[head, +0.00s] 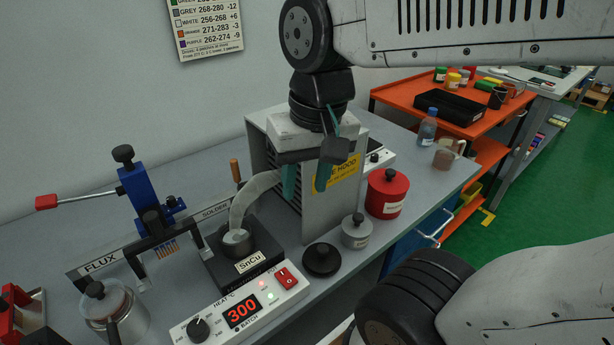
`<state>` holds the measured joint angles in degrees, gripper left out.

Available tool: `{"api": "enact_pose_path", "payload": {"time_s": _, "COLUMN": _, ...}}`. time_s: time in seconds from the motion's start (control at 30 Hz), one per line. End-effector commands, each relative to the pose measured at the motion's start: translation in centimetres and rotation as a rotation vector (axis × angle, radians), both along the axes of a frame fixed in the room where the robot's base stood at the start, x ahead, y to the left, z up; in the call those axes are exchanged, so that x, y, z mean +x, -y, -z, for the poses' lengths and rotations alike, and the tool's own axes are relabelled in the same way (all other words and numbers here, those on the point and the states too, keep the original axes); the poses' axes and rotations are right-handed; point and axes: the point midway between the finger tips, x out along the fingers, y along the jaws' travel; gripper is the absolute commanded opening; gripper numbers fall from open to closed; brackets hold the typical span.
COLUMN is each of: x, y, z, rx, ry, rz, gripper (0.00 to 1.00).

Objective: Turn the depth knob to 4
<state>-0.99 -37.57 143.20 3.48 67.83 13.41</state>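No label reading "depth" is legible, so I cannot tell for sure which knob is the depth knob. A black knob (123,154) tops the blue dipping stand (146,196) at the left. Another black knob (199,329) with a dial scale sits on the white heater control box (240,308); its setting is too small to read. A third dark knob (374,157) shows partly on a white unit behind the hood. My gripper (306,184) hangs in front of the fume hood (340,205), its teal fingers apart with nothing seen between them.
The solder pot (237,243) with a grey hose stands beside the hood. A red display reads 300 beside a red switch (286,278). A red lidded pot (386,193), a grey lidded pot (356,231) and a black lid (321,259) stand to the right. A red-handled lever (60,201) sticks out left.

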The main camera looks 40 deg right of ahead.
Motion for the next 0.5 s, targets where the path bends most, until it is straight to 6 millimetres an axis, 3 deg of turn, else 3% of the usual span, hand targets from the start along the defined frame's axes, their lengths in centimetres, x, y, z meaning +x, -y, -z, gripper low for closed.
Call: {"api": "enact_pose_path", "payload": {"time_s": 0.5, "x": 0.32, "y": -0.22, "z": 0.71, "rx": 0.0, "ry": -0.033, "rz": -0.009, "gripper": 0.38}}
